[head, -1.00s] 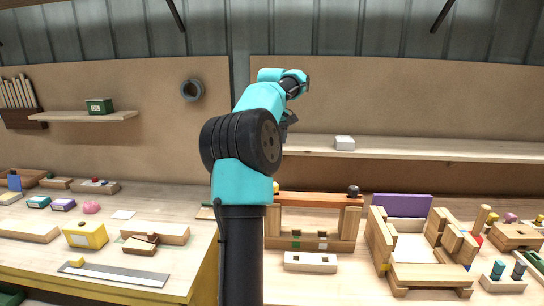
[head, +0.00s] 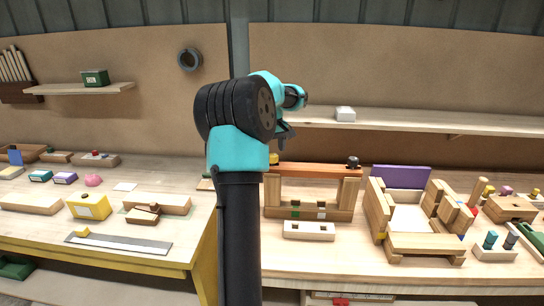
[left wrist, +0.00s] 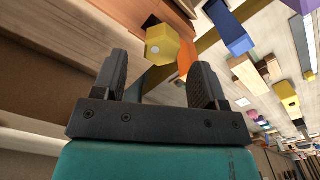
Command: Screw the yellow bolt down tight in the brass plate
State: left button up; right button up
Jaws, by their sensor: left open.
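The yellow bolt (head: 274,158) stands at the left end of an orange-brown beam (head: 312,170) on a wooden frame. In the left wrist view its yellow six-sided head (left wrist: 162,44) shows beyond and between the fingertips. My left gripper (head: 284,132) is just above the bolt in the head view, partly hidden by my own arm. In the left wrist view the left gripper (left wrist: 160,68) is open, with nothing between its jaws. I cannot make out a brass plate under the bolt. My right gripper is not in view.
A black knob (head: 353,162) stands at the beam's right end. A white block with holes (head: 309,231) lies in front of the frame. A wooden box-like assembly (head: 424,244) stands to the right. A shelf with a white box (head: 345,114) runs behind.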

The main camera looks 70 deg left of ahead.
aim_at(272, 154)
pick_arm(q)
jog(key=shift+f, duration=1.7)
jog(key=shift+c, duration=0.3)
jog(key=c, duration=1)
jog(key=shift+c, duration=0.2)
